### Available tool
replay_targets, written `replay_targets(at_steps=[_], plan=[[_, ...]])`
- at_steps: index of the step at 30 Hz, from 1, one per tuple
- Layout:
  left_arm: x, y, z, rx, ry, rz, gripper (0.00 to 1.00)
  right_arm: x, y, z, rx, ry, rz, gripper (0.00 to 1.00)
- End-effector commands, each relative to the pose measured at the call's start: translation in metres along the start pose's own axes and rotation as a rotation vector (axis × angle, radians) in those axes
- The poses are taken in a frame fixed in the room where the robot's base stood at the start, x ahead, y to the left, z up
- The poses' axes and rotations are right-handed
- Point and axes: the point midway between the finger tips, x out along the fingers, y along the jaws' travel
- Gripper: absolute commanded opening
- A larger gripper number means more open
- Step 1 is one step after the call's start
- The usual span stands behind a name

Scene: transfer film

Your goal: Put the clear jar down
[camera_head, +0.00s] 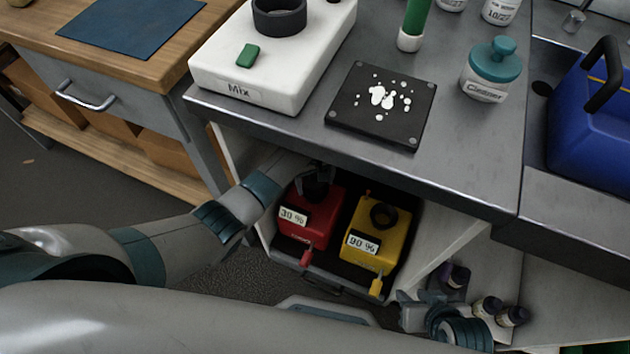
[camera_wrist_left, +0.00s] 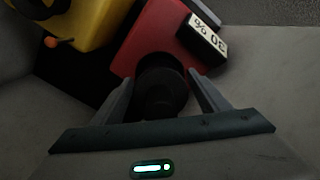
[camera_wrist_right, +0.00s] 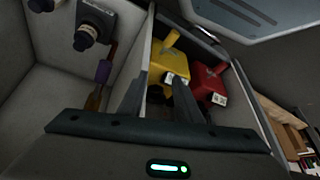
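I see no plainly clear jar in either gripper. The only lidded jar is a pale one with a teal lid (camera_head: 490,75), labelled "Cleaner", upright on the grey bench. My left gripper (camera_head: 318,180) is inside the open compartment under the bench, at the black cap of the red "30 %" container (camera_head: 308,220). In the left wrist view its fingers (camera_wrist_left: 160,88) stand apart on either side of the black cap (camera_wrist_left: 160,92), without visibly closing on it. My right gripper (camera_head: 412,305) is low at the right; in the right wrist view its fingers (camera_wrist_right: 159,88) are apart and empty.
A yellow "90 %" container (camera_head: 375,230) stands beside the red one. On the bench are a white "Mix" device (camera_head: 270,60), a black plate with white spots (camera_head: 385,130) and a green-topped tube (camera_head: 412,30). Dark-capped bottles (camera_head: 488,306) stand near my right gripper. A blue container (camera_head: 590,130) is at right.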

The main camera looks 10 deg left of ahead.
Motion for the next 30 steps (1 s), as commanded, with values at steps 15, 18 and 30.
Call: replay_targets(at_steps=[15, 18, 30], plan=[[-0.010, 0.000, 0.000, 0.001, 0.001, 0.002, 0.71, -0.001, 0.003, 0.000, 0.000, -0.007, 0.006, 0.31], [-0.021, 0.001, 0.000, 0.001, 0.001, 0.002, 0.71, -0.004, 0.005, 0.002, -0.001, -0.023, 0.013, 0.31], [-0.089, 0.001, 0.000, 0.001, 0.001, 0.002, 0.71, -0.015, 0.025, 0.019, 0.009, -0.155, 0.063, 0.31]])
